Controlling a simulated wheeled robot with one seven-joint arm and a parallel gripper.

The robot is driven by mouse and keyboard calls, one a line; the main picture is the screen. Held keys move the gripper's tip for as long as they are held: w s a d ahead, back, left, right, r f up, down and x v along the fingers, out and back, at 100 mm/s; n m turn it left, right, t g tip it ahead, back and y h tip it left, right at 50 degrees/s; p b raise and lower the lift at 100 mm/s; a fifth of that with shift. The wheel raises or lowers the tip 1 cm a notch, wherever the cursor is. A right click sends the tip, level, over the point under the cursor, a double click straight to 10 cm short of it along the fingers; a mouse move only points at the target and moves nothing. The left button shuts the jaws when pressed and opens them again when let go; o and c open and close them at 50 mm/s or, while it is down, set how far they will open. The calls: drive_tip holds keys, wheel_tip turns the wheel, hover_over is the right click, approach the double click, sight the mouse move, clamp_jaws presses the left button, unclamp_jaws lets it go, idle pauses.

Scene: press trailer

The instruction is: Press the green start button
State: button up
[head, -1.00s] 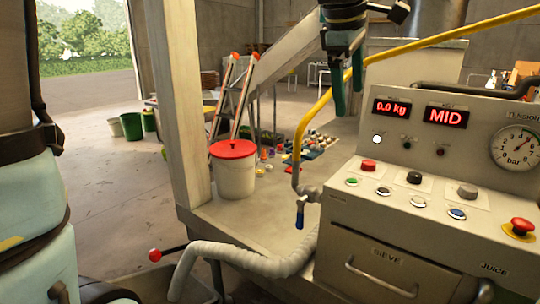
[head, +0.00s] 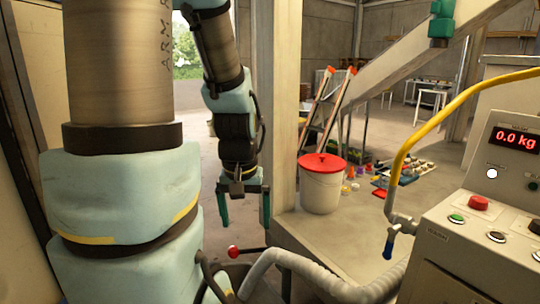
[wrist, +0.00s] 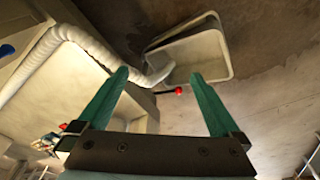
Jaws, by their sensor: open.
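The green start button (head: 457,218) is a small green round button on the sloped front of the grey control panel (head: 436,240), at the right of the head view. A larger red button (head: 479,203) sits just behind it. My gripper (head: 244,208) hangs well to the left of the panel, pointing down, with its two teal fingers apart and nothing between them. In the wrist view my gripper (wrist: 160,76) is also open and empty. The start button does not show in the wrist view.
A pale hose (head: 325,287), a red-knobbed lever (head: 234,251) and a blue-handled tap (head: 389,243) are lower down. A yellow pipe (head: 415,128) rises beside the panel.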

drive_tip(key=shift+s+a+f, duration=0.4)
drive_tip(key=shift+s+a, duration=0.1)
drive_tip(key=shift+a, duration=0.25)
clamp_jaws()
idle(1.1)
